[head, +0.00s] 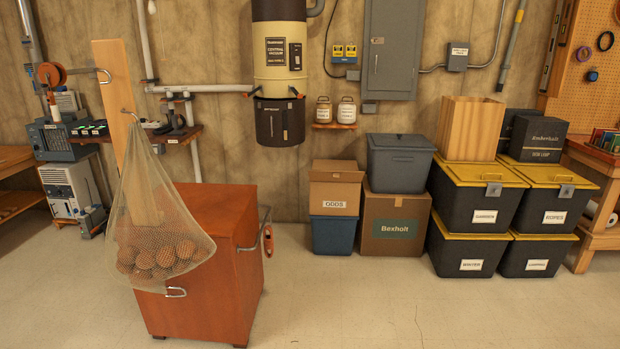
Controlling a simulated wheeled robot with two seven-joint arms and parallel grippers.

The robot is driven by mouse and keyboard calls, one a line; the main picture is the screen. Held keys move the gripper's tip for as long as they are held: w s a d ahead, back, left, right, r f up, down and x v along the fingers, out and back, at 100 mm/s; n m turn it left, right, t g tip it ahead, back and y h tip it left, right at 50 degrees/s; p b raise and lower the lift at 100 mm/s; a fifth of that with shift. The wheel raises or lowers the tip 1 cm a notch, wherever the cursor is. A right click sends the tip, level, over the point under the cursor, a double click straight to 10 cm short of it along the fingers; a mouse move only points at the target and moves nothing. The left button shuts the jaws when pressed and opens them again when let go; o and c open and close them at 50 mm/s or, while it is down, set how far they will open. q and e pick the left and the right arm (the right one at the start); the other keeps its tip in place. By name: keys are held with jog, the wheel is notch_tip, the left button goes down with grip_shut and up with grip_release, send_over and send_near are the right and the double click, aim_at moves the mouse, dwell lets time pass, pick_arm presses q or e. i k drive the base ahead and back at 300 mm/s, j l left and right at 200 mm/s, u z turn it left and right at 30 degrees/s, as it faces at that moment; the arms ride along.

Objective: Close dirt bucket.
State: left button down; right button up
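The central vacuum (282,55), a cream and dark cylinder with a labelled front, hangs on the back wall. Its black dirt bucket (280,122) hangs directly under the cream body. A latch with an orange tip sits on the left (247,95) and another on the right (297,93); both stick outward from the body near the bucket's top. I cannot tell at this distance whether the bucket's rim sits tight against the body. Neither of my grippers shows in the head view.
A reddish-brown cabinet (238,240) with a net of balls (160,235) stands front left. Cardboard boxes (395,225), a grey bin (400,165) and yellow-lidded totes (478,200) line the wall at right. A small shelf (335,126) holds two jars. The floor (400,305) in front is clear.

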aim_at(280, 123)
jog(key=i, duration=2.5)
